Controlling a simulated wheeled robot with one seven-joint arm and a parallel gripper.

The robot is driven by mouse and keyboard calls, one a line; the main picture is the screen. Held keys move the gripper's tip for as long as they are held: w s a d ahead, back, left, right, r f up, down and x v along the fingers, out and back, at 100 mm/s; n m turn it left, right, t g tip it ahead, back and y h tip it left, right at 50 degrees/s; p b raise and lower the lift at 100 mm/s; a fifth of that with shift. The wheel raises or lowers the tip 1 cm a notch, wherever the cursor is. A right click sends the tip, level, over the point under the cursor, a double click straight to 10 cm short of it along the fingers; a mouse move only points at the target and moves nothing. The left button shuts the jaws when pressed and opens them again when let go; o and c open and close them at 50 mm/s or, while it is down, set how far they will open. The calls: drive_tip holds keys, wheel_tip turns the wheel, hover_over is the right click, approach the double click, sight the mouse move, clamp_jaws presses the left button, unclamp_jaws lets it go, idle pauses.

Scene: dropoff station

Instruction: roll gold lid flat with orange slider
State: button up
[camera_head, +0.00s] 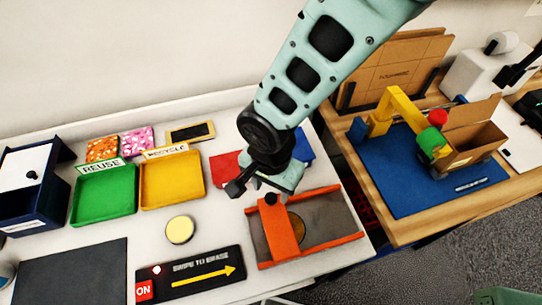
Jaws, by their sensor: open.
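The orange slider (280,229) is an upright orange bar with a black knob on top. It stands across a grey track with orange rails (337,214) at the right of the white table. The gold lid (297,232) lies on the track just right of the slider, partly hidden by it. My gripper (254,184) is open and empty, above the far left edge of the track, up and left of the slider's knob. From this view I cannot tell its height above the track.
A pale yellow disc (180,230) lies left of the track. A "swipe to erase" panel (190,275) is at the front. A green tray (104,195) and a yellow tray (172,181) stand farther left. A red block (225,167) lies behind my gripper.

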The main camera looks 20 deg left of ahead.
wheel_tip(320, 180, up, 14)
drive_tip(key=b, duration=0.2)
drive_tip(key=shift+r+b, duration=0.25)
drive_tip(key=shift+b, duration=0.15)
drive_tip(key=s+d+n, duration=0.2)
drive_tip(key=d+n, duration=0.3)
drive_tip(key=d, duration=0.6)
drive_tip(key=s+d+n+b, duration=0.1)
drive_tip(key=s+d+n, duration=0.2)
drive_tip(key=d, duration=0.8)
drive_tip(key=shift+s+d+n+y, duration=0.2)
drive_tip(key=shift+d+n+y, duration=0.1)
drive_tip(key=shift+n, duration=0.9)
drive_tip(key=shift+c, duration=0.3)
